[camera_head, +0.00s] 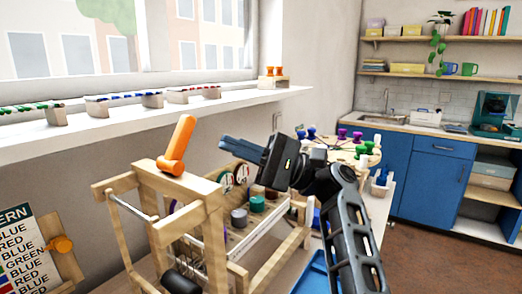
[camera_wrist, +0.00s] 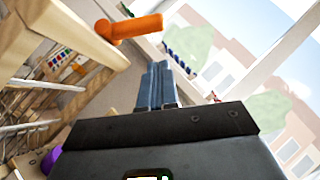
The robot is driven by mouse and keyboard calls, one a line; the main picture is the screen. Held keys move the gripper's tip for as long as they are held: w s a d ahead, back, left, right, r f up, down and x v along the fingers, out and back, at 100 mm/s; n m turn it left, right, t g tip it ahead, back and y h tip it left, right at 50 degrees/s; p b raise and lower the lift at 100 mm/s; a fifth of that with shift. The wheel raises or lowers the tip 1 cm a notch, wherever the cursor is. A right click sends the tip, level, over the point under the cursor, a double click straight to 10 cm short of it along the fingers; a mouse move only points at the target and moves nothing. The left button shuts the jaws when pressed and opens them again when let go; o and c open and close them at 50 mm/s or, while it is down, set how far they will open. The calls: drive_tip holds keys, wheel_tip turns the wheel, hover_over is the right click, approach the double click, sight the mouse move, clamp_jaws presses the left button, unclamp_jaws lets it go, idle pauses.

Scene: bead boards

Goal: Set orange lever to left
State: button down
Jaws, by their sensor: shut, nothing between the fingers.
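The orange lever (camera_head: 178,146) sits on top of a wooden frame (camera_head: 150,184). Its handle points up and leans slightly to the right in the head view. In the wrist view the lever (camera_wrist: 138,27) lies ahead of the fingertips, to their upper left. My gripper (camera_head: 222,142) is shut with its blue fingers together and nothing between them. It is to the right of the lever, pointing left at about the handle's height, with a visible gap. In the wrist view the shut fingers (camera_wrist: 157,66) do not appear to touch the lever.
A pattern board (camera_head: 22,250) with an orange knob (camera_head: 60,244) stands at the lower left. A window sill (camera_head: 150,112) with bead trays runs behind the frame. Round dials (camera_head: 234,180) and beads sit below my gripper. A blue tray (camera_head: 316,274) lies at the bottom.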

sight(192, 126)
drive_tip(key=shift+s+a+r+p, duration=0.7)
drive_tip(key=shift+s+a+r, duration=0.65)
drive_tip(key=shift+a, duration=0.2)
drive_tip(key=shift+r+n, duration=0.25)
drive_tip(key=shift+n, duration=0.15)
